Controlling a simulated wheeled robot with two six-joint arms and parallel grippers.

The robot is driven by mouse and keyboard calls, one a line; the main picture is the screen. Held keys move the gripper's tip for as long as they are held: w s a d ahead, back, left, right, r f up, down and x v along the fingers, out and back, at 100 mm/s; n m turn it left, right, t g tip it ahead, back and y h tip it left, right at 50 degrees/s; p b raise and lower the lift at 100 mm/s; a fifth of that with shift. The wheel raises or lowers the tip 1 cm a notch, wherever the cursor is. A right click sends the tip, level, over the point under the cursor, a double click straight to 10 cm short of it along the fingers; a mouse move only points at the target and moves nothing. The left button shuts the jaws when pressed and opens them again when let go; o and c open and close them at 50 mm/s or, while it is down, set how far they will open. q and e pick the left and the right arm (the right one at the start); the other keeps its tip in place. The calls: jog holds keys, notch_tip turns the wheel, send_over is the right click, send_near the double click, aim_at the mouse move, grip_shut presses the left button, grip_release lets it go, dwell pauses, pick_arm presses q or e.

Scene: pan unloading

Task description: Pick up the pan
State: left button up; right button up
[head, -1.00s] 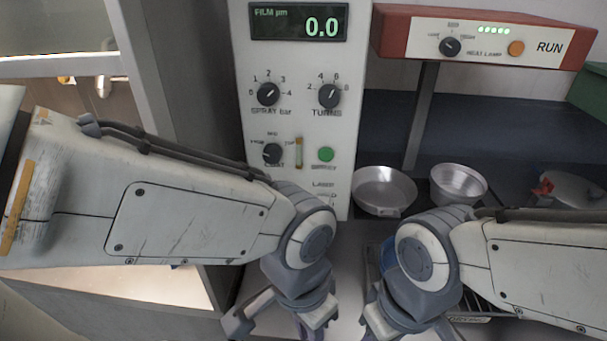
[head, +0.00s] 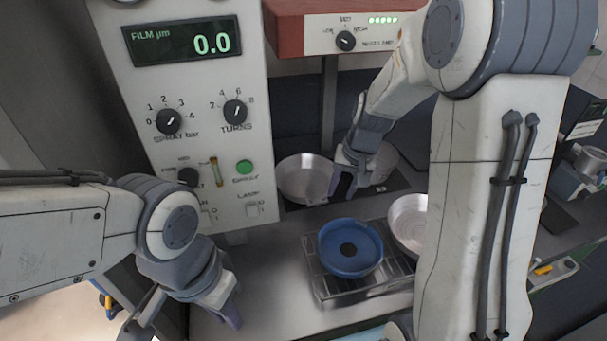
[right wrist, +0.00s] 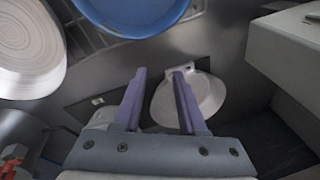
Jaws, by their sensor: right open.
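A shallow silver pan (head: 304,180) sits at the back, beside the white machine. A second silver pan (head: 385,160) to its right is partly hidden behind my right gripper (head: 357,188). My right gripper is open, at the near side of these pans, fingers pointing down. In the right wrist view, the open fingers (right wrist: 157,100) point at a pale pan (right wrist: 208,95) with a small tab at its rim; the right finger overlaps it. Contact cannot be told. My left gripper (head: 185,318) is open and empty at the lower left, away from the pans.
A blue round dish (head: 350,262) with a dark centre sits on a wire rack (head: 330,290). Another silver pan (head: 405,225) beside it is partly covered by my right arm. The white control machine (head: 205,75) stands left; a red heat lamp box (head: 285,30) overhangs the back.

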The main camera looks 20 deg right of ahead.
jog(key=w+d+m+y, duration=0.25)
jog(key=w+d, duration=0.25)
jog(key=w, duration=0.3)
jog(key=shift+m+t+h, duration=0.25)
jog(key=shift+m+t, duration=0.05)
jog(key=shift+m, duration=0.25)
jog(key=x, duration=0.2)
jog(key=p+x, duration=0.1)
jog(key=x, duration=0.1)
jog(key=shift+w+f, duration=0.35)
jog(key=shift+w, duration=0.15)
jog(key=x, duration=0.1)
jog(key=p+x, duration=0.1)
jog(key=x, duration=0.2)
jog(key=shift+s+f, duration=0.25)
jog(key=shift+f, duration=0.25)
jog(key=shift+w+f, duration=0.1)
jog(key=shift+f, duration=0.2)
grip_shut()
jog(key=shift+r, duration=0.1)
